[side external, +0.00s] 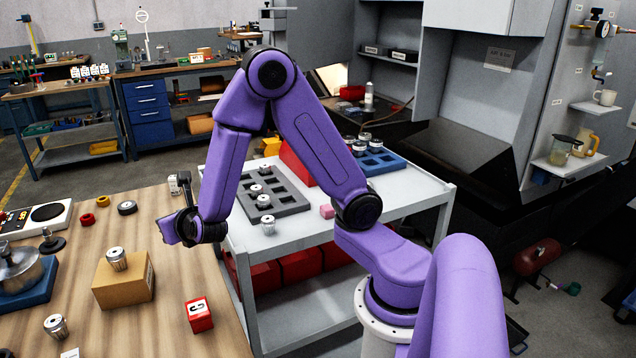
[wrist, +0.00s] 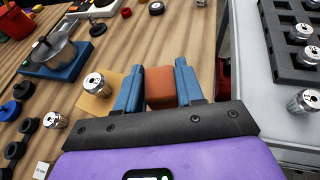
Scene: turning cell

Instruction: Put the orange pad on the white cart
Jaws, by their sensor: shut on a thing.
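My gripper (wrist: 157,72) is shut on the orange pad (wrist: 159,86), which sits between its two blue fingers in the wrist view. In the side view my gripper (side external: 183,186) is above the right edge of the wooden table, left of the white cart; I cannot make out the pad there. The white cart (side external: 395,205) stands in the middle of the side view, and its top (wrist: 257,108) shows at the right of the wrist view, apart from the gripper.
On the cart are a grey tray (side external: 291,197) with cans, a blue tray (side external: 385,162) with cans, a red object (side external: 296,166) and a pink block (side external: 327,211). Bare cart top lies around them. A cardboard box (side external: 122,285) with a can and a red cube (side external: 199,315) are on the table.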

